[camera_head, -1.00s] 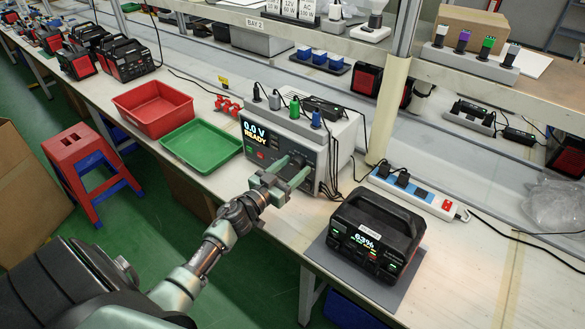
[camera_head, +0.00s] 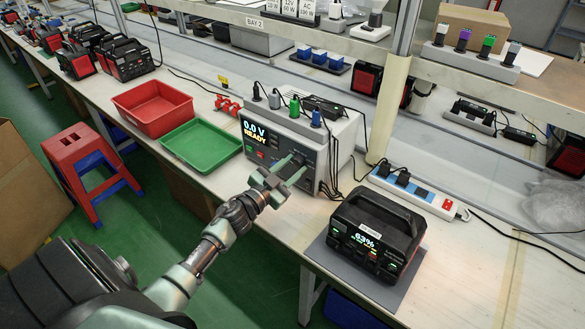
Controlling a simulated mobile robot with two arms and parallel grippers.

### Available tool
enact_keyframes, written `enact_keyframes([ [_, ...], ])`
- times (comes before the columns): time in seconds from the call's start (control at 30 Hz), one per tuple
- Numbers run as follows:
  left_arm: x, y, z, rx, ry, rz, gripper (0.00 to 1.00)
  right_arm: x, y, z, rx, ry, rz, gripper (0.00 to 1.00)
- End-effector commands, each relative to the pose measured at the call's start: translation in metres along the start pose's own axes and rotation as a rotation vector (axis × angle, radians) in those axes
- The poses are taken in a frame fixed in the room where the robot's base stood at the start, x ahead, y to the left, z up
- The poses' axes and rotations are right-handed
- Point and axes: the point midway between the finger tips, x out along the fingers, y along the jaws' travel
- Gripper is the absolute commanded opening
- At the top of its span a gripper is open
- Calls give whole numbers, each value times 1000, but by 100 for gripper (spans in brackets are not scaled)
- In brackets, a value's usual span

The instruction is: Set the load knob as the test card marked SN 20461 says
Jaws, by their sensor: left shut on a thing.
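The load tester (camera_head: 318,140) is a grey box with a dark front panel on the bench. Its screen (camera_head: 255,133) reads "0.0 V READY". My left gripper (camera_head: 290,172) is at the tester's front panel, shut on the load knob (camera_head: 298,158), which is mostly hidden by the fingers. The black power station (camera_head: 376,232) stands on a grey mat to the right, its screen reading 63%. White cards (camera_head: 297,9) stand on the shelf above; no SN 20461 marking is readable on them. My right gripper is not in view.
A red tray (camera_head: 152,107) and a green tray (camera_head: 200,145) sit left of the tester. A power strip (camera_head: 412,193) lies behind the power station, and cables hang around the tester's right side. A red and blue stool (camera_head: 88,160) stands on the floor.

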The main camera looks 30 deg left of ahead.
Motion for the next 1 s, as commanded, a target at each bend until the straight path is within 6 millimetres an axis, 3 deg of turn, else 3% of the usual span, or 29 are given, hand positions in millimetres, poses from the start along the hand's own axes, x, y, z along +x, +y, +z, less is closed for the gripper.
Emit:
enact_keyframes([
  [1.0,0,-1,1,969,1,1,0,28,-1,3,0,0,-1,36],
])
